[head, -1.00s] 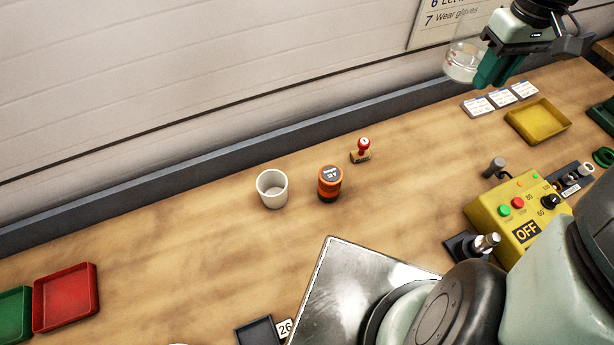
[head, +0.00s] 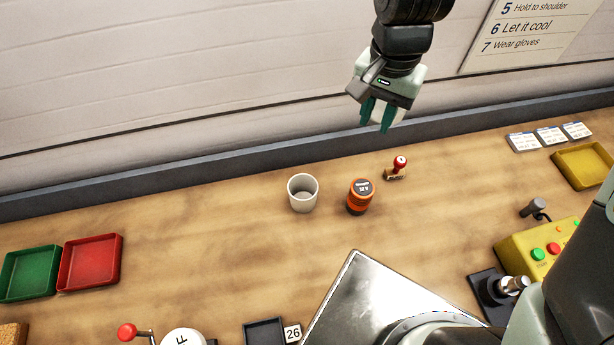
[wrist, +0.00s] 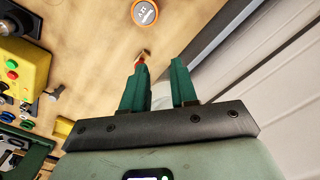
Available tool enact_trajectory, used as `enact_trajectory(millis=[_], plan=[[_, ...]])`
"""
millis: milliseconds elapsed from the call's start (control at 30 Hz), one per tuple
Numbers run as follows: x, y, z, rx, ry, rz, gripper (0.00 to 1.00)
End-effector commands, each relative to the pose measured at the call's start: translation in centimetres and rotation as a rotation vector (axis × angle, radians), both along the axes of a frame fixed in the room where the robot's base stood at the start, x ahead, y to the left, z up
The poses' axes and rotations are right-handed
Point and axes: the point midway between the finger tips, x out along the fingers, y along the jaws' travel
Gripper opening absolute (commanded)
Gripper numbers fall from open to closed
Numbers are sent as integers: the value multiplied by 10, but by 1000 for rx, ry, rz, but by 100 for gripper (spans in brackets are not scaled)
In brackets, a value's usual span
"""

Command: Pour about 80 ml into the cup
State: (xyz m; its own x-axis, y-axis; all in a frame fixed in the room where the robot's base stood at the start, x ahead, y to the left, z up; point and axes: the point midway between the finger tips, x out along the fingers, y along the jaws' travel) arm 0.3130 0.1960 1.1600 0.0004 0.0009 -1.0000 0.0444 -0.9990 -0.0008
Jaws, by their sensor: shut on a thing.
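The cup (head: 303,194), pale grey and upright, stands on the bench in the head view and looks empty. My gripper (head: 377,116) is above the bench near the wall, up and to the right of the cup. Its green fingers also show in the wrist view (wrist: 160,78), shut on a clear beaker (wrist: 162,95). The beaker shows only faintly as a pale patch between the fingers; in the head view I cannot make it out now. Its liquid level and tilt cannot be told.
An orange and black canister (head: 359,198) stands close right of the cup, with a red-handled stamp (head: 397,168) beyond it. A metal plate (head: 365,300) lies in front. Red (head: 90,262) and green (head: 30,273) trays are left.

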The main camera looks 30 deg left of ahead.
Motion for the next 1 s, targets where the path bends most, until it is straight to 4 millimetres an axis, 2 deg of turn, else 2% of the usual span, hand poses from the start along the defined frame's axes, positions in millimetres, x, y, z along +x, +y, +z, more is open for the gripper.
enact_trajectory(millis=[100, 400, 700, 1000], plan=[[-26, 27, -13, -1, 1, 27, 0], [-89, 78, -42, -1, 1, 71, 0], [-153, 115, -72, -2, 0, 89, 0], [-216, 142, -106, -3, -1, 44, 0]])
